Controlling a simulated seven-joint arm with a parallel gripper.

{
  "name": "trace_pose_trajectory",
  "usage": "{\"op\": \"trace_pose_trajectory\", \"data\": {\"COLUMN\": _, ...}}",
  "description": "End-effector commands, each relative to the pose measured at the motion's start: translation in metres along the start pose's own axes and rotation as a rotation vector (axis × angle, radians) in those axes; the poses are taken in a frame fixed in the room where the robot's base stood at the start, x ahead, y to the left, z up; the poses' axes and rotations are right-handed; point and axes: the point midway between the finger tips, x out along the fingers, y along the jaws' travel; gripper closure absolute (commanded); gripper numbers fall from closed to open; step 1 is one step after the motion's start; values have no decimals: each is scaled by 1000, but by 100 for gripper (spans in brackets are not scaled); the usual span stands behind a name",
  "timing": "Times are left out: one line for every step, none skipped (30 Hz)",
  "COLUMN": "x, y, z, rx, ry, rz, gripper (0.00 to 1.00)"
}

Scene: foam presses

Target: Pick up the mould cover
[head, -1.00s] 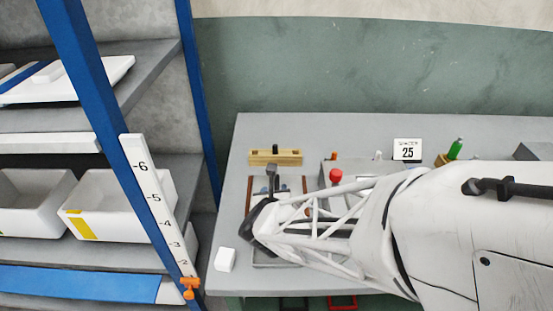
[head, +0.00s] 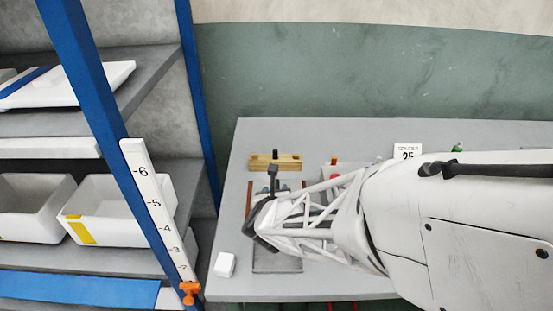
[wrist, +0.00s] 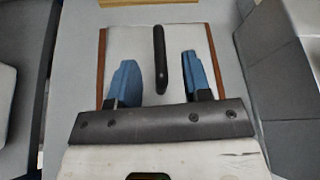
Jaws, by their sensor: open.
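The mould cover (wrist: 130,45) looks like a pale flat plate with a dark bar handle (wrist: 160,50) standing up from its middle. Brown strips run along its left and right sides. My gripper (wrist: 162,78) is open, with one blue finger on each side of the handle's near end and a gap on both sides. It holds nothing. In the head view the dark handle top (head: 272,170) shows just beyond my gripper (head: 266,190). My arm hides most of the cover there.
A wooden block with a dark peg (head: 275,162) lies behind the cover. A small white block (head: 225,264) sits at the table's front left. Grey box-shaped equipment (wrist: 278,60) stands right of the cover. A blue-framed shelf with white bins (head: 118,205) stands at left.

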Motion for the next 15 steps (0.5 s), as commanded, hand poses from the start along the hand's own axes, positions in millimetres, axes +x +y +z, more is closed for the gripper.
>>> {"op": "trace_pose_trajectory", "data": {"x": 5, "y": 0, "z": -1, "rx": -1, "ry": 2, "rz": -1, "gripper": 55}}
{"op": "trace_pose_trajectory", "data": {"x": 8, "y": 0, "z": -1, "rx": -2, "ry": 2, "rz": -1, "gripper": 55}}
{"op": "trace_pose_trajectory", "data": {"x": 12, "y": 0, "z": 0, "rx": -2, "ry": 2, "rz": -1, "gripper": 55}}
{"op": "trace_pose_trajectory", "data": {"x": 15, "y": 0, "z": 0, "rx": -2, "ry": 2, "rz": -2, "gripper": 55}}
{"op": "trace_pose_trajectory", "data": {"x": 18, "y": 0, "z": 0, "rx": -1, "ry": 2, "rz": -2, "gripper": 55}}
{"op": "trace_pose_trajectory", "data": {"x": 23, "y": 1, "z": 0, "rx": -1, "ry": 2, "rz": -1, "gripper": 55}}
{"op": "trace_pose_trajectory", "data": {"x": 26, "y": 1, "z": 1, "rx": -1, "ry": 1, "rz": -1, "gripper": 55}}
{"op": "trace_pose_trajectory", "data": {"x": 29, "y": 1, "z": 1, "rx": -1, "ry": 1, "rz": -1, "gripper": 55}}
{"op": "trace_pose_trajectory", "data": {"x": 33, "y": 1, "z": 0, "rx": -1, "ry": 1, "rz": 0, "gripper": 55}}
{"op": "trace_pose_trajectory", "data": {"x": 36, "y": 1, "z": 0, "rx": -1, "ry": 2, "rz": -1, "gripper": 55}}
{"op": "trace_pose_trajectory", "data": {"x": 38, "y": 1, "z": 0, "rx": -1, "ry": 2, "rz": -1, "gripper": 55}}
{"op": "trace_pose_trajectory", "data": {"x": 41, "y": 1, "z": 0, "rx": -1, "ry": 2, "rz": -1, "gripper": 55}}
{"op": "trace_pose_trajectory", "data": {"x": 42, "y": 1, "z": 1, "rx": -1, "ry": 1, "rz": 0, "gripper": 55}}
{"op": "trace_pose_trajectory", "data": {"x": 44, "y": 1, "z": 1, "rx": -1, "ry": 1, "rz": 0, "gripper": 55}}
{"op": "trace_pose_trajectory", "data": {"x": 44, "y": 1, "z": 1, "rx": -1, "ry": 0, "rz": 0, "gripper": 55}}
